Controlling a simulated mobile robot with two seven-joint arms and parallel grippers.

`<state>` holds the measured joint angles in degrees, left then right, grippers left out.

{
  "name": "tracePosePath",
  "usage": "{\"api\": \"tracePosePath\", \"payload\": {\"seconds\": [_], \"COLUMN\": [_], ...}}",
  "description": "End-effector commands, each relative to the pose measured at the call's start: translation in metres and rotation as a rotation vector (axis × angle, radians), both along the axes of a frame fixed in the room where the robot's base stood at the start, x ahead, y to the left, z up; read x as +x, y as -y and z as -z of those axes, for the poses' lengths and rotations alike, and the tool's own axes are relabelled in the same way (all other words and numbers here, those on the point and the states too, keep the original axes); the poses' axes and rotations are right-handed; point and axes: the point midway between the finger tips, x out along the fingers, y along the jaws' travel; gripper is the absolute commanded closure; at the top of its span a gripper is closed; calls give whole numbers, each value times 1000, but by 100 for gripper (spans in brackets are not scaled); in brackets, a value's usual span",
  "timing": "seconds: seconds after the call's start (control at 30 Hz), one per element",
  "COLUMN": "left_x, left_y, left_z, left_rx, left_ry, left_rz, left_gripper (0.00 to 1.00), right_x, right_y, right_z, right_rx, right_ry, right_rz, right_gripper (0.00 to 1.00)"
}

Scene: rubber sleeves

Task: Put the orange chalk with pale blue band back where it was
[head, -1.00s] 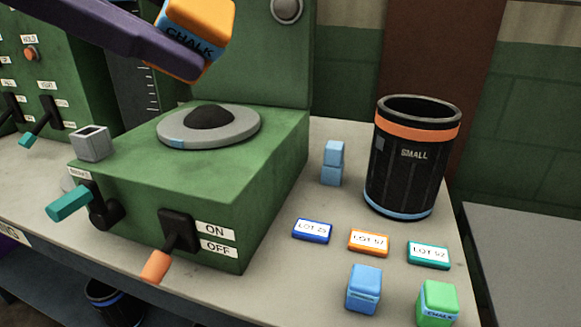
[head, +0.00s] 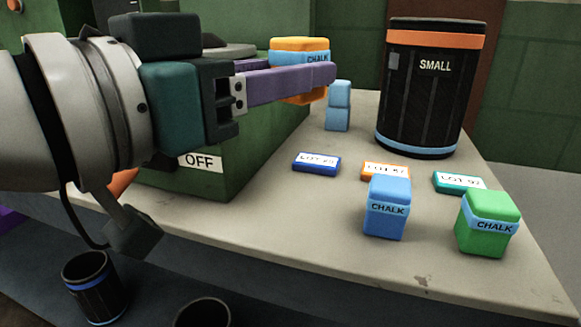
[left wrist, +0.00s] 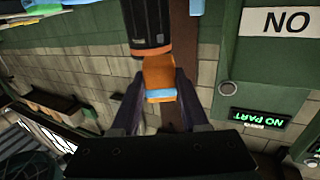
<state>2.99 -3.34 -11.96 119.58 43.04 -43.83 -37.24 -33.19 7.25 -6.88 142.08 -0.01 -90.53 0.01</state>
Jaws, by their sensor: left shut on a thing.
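My left gripper (head: 318,76) is shut on the orange chalk with pale blue band (head: 299,44). It holds the chalk upright in the air, in front of the green machine's right side; a purple finger crosses the chalk's lower part. The chalk also shows between both fingers in the left wrist view (left wrist: 158,73). On the table, a blue chalk (head: 386,222) stands just in front of an orange lot tag (head: 385,171). A green chalk (head: 488,235) stands in front of a teal lot tag (head: 459,182). A blue lot tag (head: 316,163) has bare table before it.
A black bin marked SMALL (head: 425,100) stands at the back right. Stacked pale blue blocks (head: 338,107) stand behind the blue tag. The green machine (head: 185,190) is partly hidden by my left arm. The table's front edge is clear.

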Motion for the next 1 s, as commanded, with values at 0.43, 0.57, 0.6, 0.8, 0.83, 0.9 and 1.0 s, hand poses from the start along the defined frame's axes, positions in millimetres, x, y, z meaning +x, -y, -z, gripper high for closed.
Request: {"api": "tracePosePath", "payload": {"seconds": [0.43, 0.57, 0.6, 0.8, 0.83, 0.9, 1.0], "left_x": [0, 0, 0, 0, 0, 0, 0], "left_y": [0, 0, 0, 0, 0, 0, 0], "left_z": [82, 106, 111, 117, 116, 116, 117], "left_rx": [-1, -1, -1, 0, 0, 1, 2], "left_ry": [-1, -2, -2, 1, 1, 1, 1], "left_rz": [1, 1, 1, 0, 0, 0, 1], "left_gripper": [100, 100, 100, 100, 100, 100, 100], "right_x": [0, 0, 0, 0, 0, 0, 0], "right_y": [-1, -1, -2, -2, -2, -2, -2], "right_z": [40, 54, 56, 58, 57, 57, 59], "right_rx": [3, 6, 7, 8, 8, 8, 8], "right_ry": [0, 0, 0, -1, -1, -1, -1], "right_rz": [2, 4, 4, 6, 6, 6, 6], "right_gripper": [26, 26, 26, 26, 26, 26, 26]}}
